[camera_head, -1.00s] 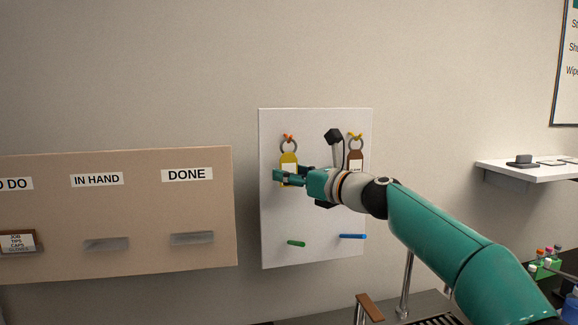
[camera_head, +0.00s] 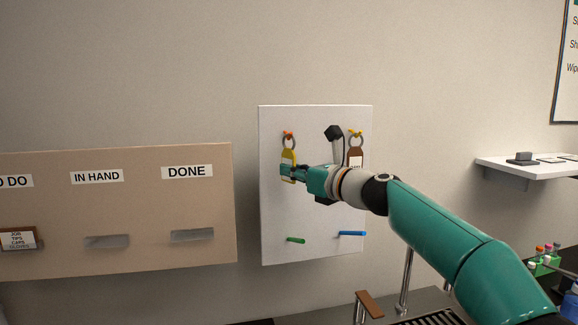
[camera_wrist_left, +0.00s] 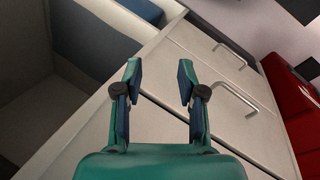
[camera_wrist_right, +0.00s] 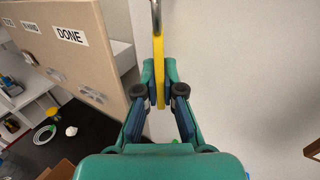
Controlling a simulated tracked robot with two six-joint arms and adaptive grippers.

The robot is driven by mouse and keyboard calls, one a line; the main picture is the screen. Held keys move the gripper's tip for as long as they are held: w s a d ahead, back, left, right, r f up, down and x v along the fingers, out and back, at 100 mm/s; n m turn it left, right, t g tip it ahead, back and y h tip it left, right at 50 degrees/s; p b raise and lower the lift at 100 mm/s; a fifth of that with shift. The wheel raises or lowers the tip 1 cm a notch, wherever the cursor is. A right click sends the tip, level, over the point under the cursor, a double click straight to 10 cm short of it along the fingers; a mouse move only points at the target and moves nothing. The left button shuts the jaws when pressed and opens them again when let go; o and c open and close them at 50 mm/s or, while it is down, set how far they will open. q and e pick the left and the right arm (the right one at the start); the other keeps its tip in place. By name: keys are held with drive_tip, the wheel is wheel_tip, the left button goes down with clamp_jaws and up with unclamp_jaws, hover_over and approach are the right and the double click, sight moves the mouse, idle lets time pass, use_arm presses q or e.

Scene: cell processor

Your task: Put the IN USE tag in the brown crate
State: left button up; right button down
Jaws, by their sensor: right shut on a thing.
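A yellow tag (camera_head: 288,158) hangs by a metal ring from an orange peg on the white board (camera_head: 312,215). A brown tag (camera_head: 355,156) with a white label hangs from a yellow peg to its right; I cannot read which tag says IN USE. My right gripper (camera_head: 288,174) is shut on the lower part of the yellow tag. In the right wrist view the yellow tag (camera_wrist_right: 160,80) stands edge-on between the fingertips. My left gripper (camera_wrist_left: 160,80) is open and empty above pale drawers. A brown edge (camera_wrist_right: 58,171) at lower left may be the crate; I cannot tell.
A green peg (camera_head: 296,240) and a blue peg (camera_head: 352,234) stick out below the tags. A black hook-like fixture (camera_head: 334,134) is between them. The tan card board (camera_head: 120,215) stands at left, a white shelf (camera_head: 530,167) at right.

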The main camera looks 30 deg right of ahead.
drive_tip(key=shift+s+r+p, duration=0.15)
drive_tip(key=shift+r+p, duration=0.25)
drive_tip(key=shift+r, duration=0.2)
drive_tip(key=shift+s, duration=0.1)
drive_tip(key=shift+r, duration=0.1)
drive_tip(key=shift+s+a+r, duration=0.2)
drive_tip(key=shift+s+r, duration=0.25)
drive_tip(key=shift+s, duration=0.15)
drive_tip(key=shift+s, duration=0.15)
drive_tip(key=shift+s+a+r, duration=0.15)
drive_tip(key=shift+s, duration=0.95)
drive_tip(key=shift+a, duration=0.1)
